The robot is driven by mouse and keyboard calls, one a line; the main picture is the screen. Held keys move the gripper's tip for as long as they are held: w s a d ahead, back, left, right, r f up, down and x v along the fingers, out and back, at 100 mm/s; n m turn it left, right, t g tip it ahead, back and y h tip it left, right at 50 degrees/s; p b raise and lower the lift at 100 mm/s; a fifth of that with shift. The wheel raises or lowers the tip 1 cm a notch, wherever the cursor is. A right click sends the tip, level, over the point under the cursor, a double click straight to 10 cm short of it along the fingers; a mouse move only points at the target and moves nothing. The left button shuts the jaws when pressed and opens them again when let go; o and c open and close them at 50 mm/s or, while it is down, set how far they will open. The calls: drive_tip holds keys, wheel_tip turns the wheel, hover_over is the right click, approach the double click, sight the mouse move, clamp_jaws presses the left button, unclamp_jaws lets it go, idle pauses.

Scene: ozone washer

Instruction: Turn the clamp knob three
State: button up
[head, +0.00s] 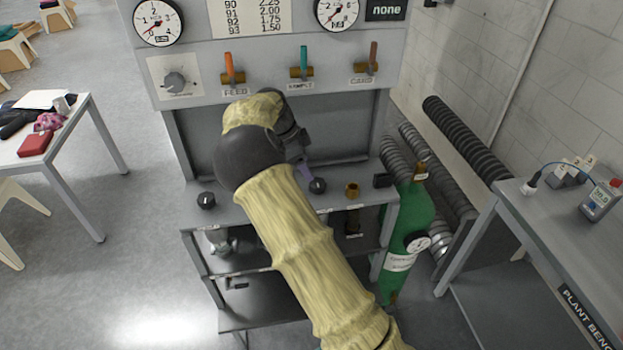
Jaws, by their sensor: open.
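Two black knobs show on the grey shelf of the washer, one at the left (206,200) and one right of my arm (317,185). Each has a light mark on top. Any numbers on the shelf's small labels are too small to read, so I cannot tell which is clamp knob three. My gripper (304,168) is open and points down over the shelf, just left of and behind the right knob. Its fingertips are small and partly hidden, and I cannot tell whether they touch anything. My arm hides the middle of the shelf.
A brass fitting (352,191) and a black block (382,181) stand right of the right knob. Behind rises the panel with feed (234,76), sample (302,72) and card (367,68) valves and a dial (176,83). A green cylinder (408,225) stands at the right.

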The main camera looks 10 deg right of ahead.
drive_tip(key=v, duration=0.4)
drive_tip(key=shift+r+b, duration=0.15)
drive_tip(key=shift+b, duration=0.2)
drive_tip(key=s+d+f+n+y, duration=0.2)
drive_tip(key=s+d+n+y, duration=0.1)
drive_tip(key=s+d+n, duration=0.5)
drive_tip(key=s+a+f+n+t+y, duration=0.1)
drive_tip(key=s+n, duration=0.9)
drive_tip(key=s, duration=1.2)
drive_tip(key=shift+a+f+t, duration=0.15)
drive_tip(key=shift+a+t, duration=0.65)
drive_tip(key=shift+a, duration=0.15)
